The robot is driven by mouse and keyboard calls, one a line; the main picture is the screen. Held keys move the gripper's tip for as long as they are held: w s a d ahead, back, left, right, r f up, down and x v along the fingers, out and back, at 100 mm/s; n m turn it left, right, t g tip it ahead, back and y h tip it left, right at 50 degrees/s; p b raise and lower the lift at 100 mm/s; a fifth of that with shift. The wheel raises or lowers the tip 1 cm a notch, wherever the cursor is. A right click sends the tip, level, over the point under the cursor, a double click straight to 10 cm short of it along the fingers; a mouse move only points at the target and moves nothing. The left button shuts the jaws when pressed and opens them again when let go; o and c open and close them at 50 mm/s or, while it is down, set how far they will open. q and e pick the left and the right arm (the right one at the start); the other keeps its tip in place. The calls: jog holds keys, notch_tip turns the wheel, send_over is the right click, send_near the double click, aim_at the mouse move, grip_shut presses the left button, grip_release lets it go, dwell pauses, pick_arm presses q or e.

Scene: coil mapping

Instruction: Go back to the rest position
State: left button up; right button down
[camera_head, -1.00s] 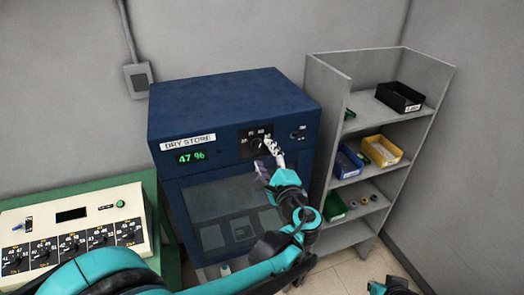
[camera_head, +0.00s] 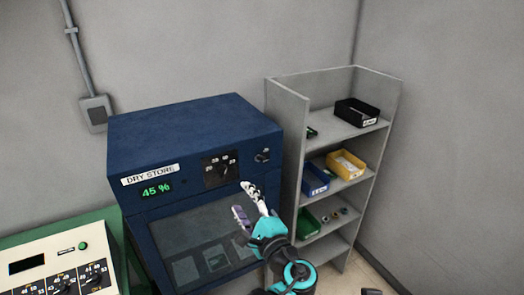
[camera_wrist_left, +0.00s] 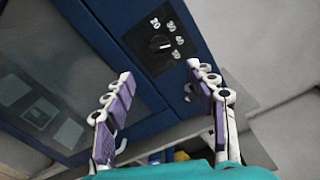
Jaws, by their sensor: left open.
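The blue dry store cabinet (camera_head: 195,150) stands against the wall, its green display (camera_head: 157,188) reading 45 %. Its rotary dial (camera_head: 221,169) is on the front panel and also shows in the left wrist view (camera_wrist_left: 160,43). My left gripper (camera_head: 248,203) is open and empty in front of the cabinet's glass door, below the dial and apart from it. In the left wrist view its two fingers (camera_wrist_left: 158,88) are spread with nothing between them. My right gripper is not clearly in view; a dark arm part shows at the bottom edge.
A grey shelf (camera_head: 290,130) stands right of the cabinet with a black bin (camera_head: 356,112), a yellow bin (camera_head: 346,164), a blue bin (camera_head: 315,180) and a green bin (camera_head: 307,222). A control box (camera_head: 60,268) with knobs sits on a green bench at lower left.

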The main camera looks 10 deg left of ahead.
pick_arm(q)
jog(key=s+a+f+n+g+h+b, duration=0.35)
jog(key=s+a+f+n+b, duration=0.2)
jog(key=f, duration=0.55)
jog(key=s+a+f+n+g+h+b, duration=0.2)
jog(key=s+a+f+n+g+b, duration=0.3)
jog(key=f, duration=0.7)
jog(key=s+d+f+n+h+b, duration=0.3)
jog(key=s+f+n+h, duration=0.1)
jog(key=s+f+n, duration=0.1)
jog(key=shift+s+f+t, duration=0.15)
jog(key=shift+s+t, duration=0.2)
jog(key=shift+s, duration=0.1)
